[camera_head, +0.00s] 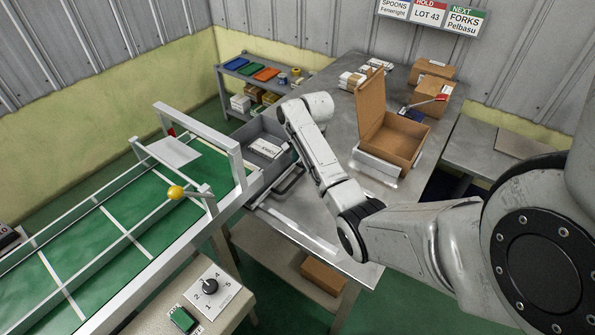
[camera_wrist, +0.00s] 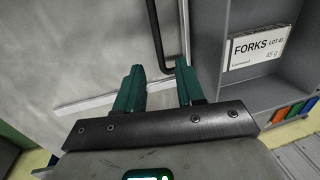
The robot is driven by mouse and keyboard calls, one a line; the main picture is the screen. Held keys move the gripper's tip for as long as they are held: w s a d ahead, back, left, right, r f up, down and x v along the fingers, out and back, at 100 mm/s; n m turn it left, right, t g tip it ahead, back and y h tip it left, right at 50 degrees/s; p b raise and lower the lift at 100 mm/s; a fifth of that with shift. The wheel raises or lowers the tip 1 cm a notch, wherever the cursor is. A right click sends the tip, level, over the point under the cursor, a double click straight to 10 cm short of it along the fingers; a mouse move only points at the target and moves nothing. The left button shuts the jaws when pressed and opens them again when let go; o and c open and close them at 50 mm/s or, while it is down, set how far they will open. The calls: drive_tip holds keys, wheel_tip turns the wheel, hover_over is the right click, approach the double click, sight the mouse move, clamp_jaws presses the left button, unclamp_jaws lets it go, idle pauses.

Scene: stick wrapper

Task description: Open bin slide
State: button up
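The grey bin (camera_head: 251,134) sits at the near end of the green conveyor, by the metal table. A white label reading FORKS (camera_wrist: 258,47) shows in the wrist view; a white piece in the bin (camera_head: 266,148) shows in the head view. A dark bar handle (camera_head: 291,183) runs beside the bin, and it also shows in the wrist view (camera_wrist: 154,32). My gripper (camera_wrist: 159,66) has two green fingers, spread apart with nothing held. The bar's bent end lies between or just beyond the fingertips; contact cannot be told. My arm hides the gripper in the head view.
An open cardboard box (camera_head: 393,140) stands on the metal table (camera_head: 345,75). Small cartons lie behind it. The conveyor (camera_head: 110,225) with its metal frame (camera_head: 205,128) is at left. A knob panel (camera_head: 212,290) is in front. Shelves with coloured trays (camera_head: 267,74) stand behind.

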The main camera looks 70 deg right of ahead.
sight(298, 176)
drive_tip(key=f, duration=0.4)
drive_tip(key=w+f, duration=0.1)
drive_tip(key=f, duration=0.1)
drive_tip(key=shift+d+f, duration=0.15)
drive_tip(key=shift+f, duration=0.15)
drive_tip(key=shift+c, duration=0.4)
clamp_jaws()
